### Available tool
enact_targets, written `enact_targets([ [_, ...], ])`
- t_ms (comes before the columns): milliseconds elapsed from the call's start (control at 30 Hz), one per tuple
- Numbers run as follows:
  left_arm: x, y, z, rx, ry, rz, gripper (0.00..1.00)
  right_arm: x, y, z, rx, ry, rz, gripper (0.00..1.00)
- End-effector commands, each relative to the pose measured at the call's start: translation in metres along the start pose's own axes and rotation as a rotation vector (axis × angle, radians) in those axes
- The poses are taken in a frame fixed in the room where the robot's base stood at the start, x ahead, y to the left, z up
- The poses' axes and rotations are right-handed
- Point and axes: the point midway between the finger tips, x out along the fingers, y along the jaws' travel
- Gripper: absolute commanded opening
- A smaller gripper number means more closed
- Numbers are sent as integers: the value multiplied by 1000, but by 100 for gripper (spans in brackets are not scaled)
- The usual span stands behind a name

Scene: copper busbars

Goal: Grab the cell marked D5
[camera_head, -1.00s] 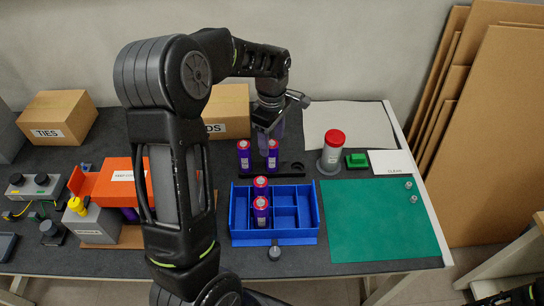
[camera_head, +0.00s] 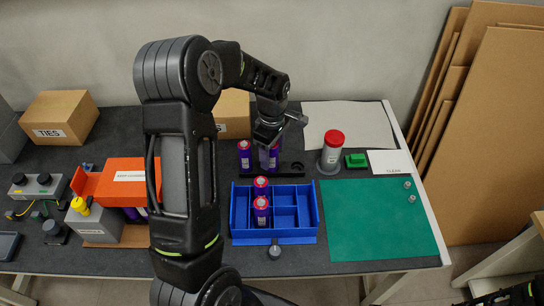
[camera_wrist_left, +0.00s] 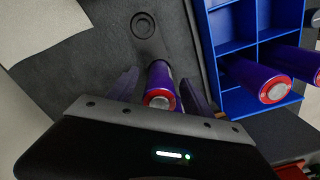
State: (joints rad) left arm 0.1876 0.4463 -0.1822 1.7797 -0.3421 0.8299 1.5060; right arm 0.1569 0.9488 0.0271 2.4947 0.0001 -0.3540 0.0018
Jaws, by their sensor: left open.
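Purple cells with red ends stand at the back of the bench: one (camera_head: 244,160) is in plain view, another (camera_head: 273,160) is partly hidden by my left gripper (camera_head: 267,146). In the left wrist view the fingers of my open left gripper (camera_wrist_left: 160,92) are on both sides of this cell (camera_wrist_left: 161,80), whose red-rimmed end faces the camera. Two more cells (camera_head: 261,186) (camera_head: 261,208) stand in the blue divided tray (camera_head: 304,239). No marking D5 can be read on any cell.
A black holder strip (camera_head: 291,169) with empty round seats runs right of the gripped-around cell. A red-capped bottle (camera_head: 332,153), a green block (camera_head: 356,160) and a green mat (camera_head: 372,225) are to the right. An orange box (camera_head: 127,182) is left.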

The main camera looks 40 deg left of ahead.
Motion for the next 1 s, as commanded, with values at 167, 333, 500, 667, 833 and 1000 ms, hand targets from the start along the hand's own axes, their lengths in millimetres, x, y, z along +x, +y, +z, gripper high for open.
enact_targets([
  [167,0,0,0,0,0,0,59,0,0,0,0,0,0,36],
  [333,0,0,0,0,0,0,59,0,0,0,0,0,0,36],
  [500,0,0,0,0,0,1,48,0,0,0,0,0,0,36],
  [667,0,0,0,0,0,1,35,0,0,0,0,0,0,36],
  [833,0,0,0,0,0,1,21,0,0,0,0,0,0,36],
  [1000,0,0,0,0,0,1,7,0,0,0,0,0,0,36],
])
